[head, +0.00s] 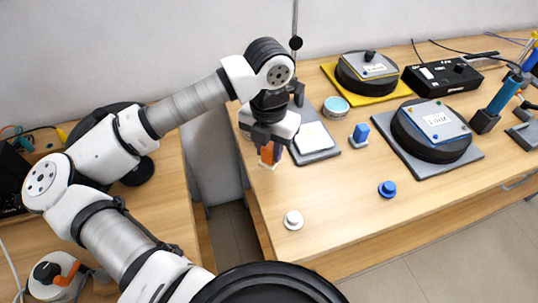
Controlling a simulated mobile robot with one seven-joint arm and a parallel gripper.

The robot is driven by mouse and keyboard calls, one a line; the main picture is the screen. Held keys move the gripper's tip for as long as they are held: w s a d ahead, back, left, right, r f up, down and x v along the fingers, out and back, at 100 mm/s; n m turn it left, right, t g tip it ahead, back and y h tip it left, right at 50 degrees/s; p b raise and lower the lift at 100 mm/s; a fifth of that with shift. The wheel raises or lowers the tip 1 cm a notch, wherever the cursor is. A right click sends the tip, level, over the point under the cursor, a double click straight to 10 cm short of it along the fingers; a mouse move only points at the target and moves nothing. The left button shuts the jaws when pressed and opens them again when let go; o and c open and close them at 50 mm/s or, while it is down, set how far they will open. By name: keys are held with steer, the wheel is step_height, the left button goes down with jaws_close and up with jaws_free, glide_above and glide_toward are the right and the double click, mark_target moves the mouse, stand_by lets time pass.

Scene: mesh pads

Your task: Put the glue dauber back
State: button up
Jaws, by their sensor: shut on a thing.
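My gripper (269,147) points down over the left end of the right-hand table. It is shut on a small orange piece with a pale lower end, likely the glue dauber (267,154). The jaws cover its upper part. I cannot tell if its lower end touches the table. A small round jar with a teal top (336,107) stands to the right and further back; I cannot tell if it is the glue pot. A blue block on a pale base (360,134) stands to the right of my gripper.
Round black units stand on a yellow mat (403,89) and a grey mat (402,164). A white knob (293,220) and a blue knob (387,189) stand near the front. A floor gap separates the left table (165,185).

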mark_target(269, 159)
steer(key=shift+f, duration=1.8)
steer(key=shift+f, duration=0.2)
steer(key=o, duration=0.9)
steer(key=shift+r, duration=0.1)
step_height(269, 159, up, 12)
steer(key=shift+r+b, duration=0.15)
steer(key=shift+b, duration=0.5)
